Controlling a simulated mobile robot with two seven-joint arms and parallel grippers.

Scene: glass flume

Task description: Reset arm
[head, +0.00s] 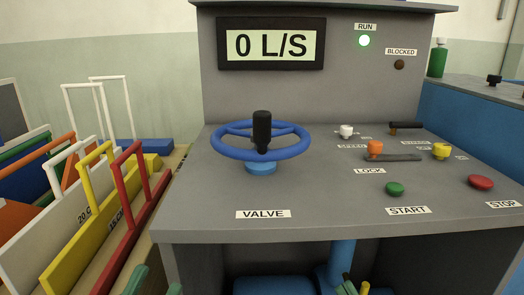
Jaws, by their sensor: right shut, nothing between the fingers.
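My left gripper (156,286) shows only as two green fingertips at the bottom edge of the head view, left of the console's front. The tips stand apart with a gap between them, and nothing shows in the gap. My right gripper (356,287) shows at the bottom edge, below the console's front edge and near the blue column under it. Its tips are close together, shut and empty. Both arms are otherwise out of view. Neither gripper touches anything that I can see.
A grey console (330,215) stands ahead, with a blue valve wheel (217,150), a green START button (395,188), a red STOP button (480,182) and an orange LOCK knob (375,147). The display (270,45) reads 0 L/S. Coloured handled plates (75,255) stand at left.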

